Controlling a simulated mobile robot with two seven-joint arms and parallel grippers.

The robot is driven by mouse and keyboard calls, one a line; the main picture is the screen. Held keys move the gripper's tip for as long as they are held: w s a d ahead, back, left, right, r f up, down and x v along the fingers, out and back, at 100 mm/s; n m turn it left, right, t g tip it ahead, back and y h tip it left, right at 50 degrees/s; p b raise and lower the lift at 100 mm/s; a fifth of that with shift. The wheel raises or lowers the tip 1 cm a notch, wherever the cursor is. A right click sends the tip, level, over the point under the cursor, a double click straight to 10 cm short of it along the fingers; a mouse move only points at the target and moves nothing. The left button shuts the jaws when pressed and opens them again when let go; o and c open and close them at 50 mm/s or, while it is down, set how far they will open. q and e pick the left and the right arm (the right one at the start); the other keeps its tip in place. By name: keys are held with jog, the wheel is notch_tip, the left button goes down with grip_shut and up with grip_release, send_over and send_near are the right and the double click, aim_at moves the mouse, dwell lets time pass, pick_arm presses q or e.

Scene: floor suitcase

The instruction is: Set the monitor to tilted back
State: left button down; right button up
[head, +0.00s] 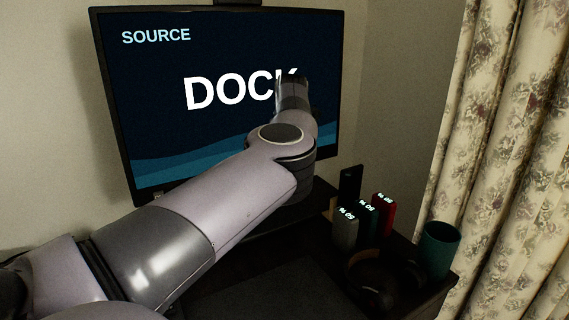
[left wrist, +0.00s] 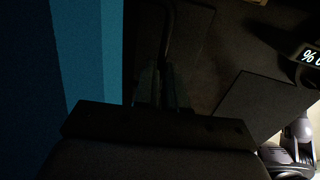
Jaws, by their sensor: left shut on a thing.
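The monitor (head: 150,90) stands at the back of the desk, its lit screen reading "SOURCE" and "DOCK". Its screen looks close to upright; I cannot tell its exact tilt. My left arm reaches across in front of it and covers the lower right of the screen. In the left wrist view the screen's blue bands (left wrist: 90,60) fill the left side. My left gripper (left wrist: 161,88) is at the monitor's dark lower edge, shut on it; the contact is dark and hard to make out. In the head view the fingers are hidden behind my arm. My right gripper is not in view.
To the right on the dark desk stand several small blocks with lit digits, including a red one (head: 384,214). Dark headphones (head: 370,292) and a green cup (head: 440,250) are near the desk's right edge. A floral curtain (head: 510,150) hangs at the right.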

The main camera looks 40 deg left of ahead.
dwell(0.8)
pick_arm(q)
jog(key=d+r, duration=0.1)
jog(key=d, duration=0.1)
jog(key=d+r, duration=0.1)
jog(key=r, duration=0.1)
jog(key=shift+s+d+r, duration=0.3)
jog(key=shift+s+d, duration=0.05)
jog(key=shift+s, duration=0.05)
jog(key=c, duration=1.2)
grip_release()
jog(key=shift+r, duration=0.1)
notch_tip(320, 180, up, 7)
jog(key=d+p, duration=0.1)
jog(key=shift+s, duration=0.2)
